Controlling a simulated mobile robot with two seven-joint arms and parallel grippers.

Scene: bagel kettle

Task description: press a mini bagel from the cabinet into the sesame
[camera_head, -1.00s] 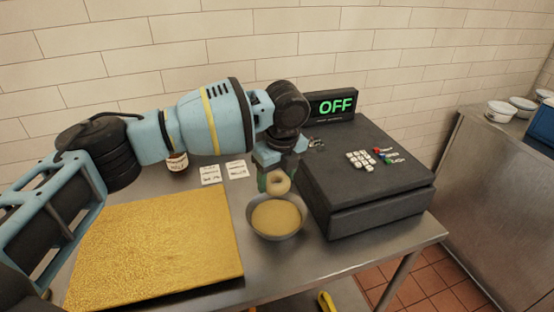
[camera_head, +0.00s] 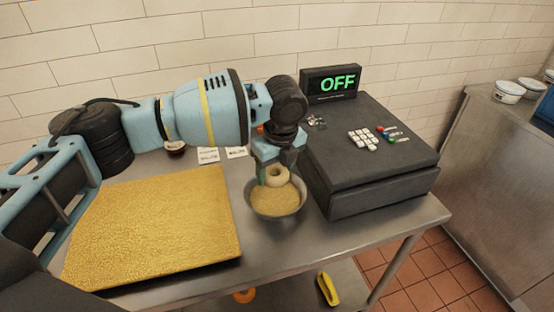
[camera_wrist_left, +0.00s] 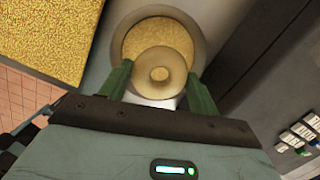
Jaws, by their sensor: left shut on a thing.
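My left gripper (camera_head: 274,172) points down over the sesame bowl and is shut on a pale mini bagel (camera_head: 277,177). In the left wrist view the bagel (camera_wrist_left: 159,73) sits between the two green fingers, its hole facing the camera. The bowl (camera_head: 299,207) is grey metal and holds tan sesame (camera_head: 272,201); in the left wrist view the sesame (camera_wrist_left: 158,35) shows around the bagel's far side. The bagel is at the back part of the bowl, low over the sesame; I cannot tell whether it touches. My right gripper is not in view.
A golden textured board (camera_head: 155,230) lies left. Small cards (camera_head: 208,155) and a jar (camera_head: 175,148) are behind. A yellow object (camera_head: 327,289) lies below the table.

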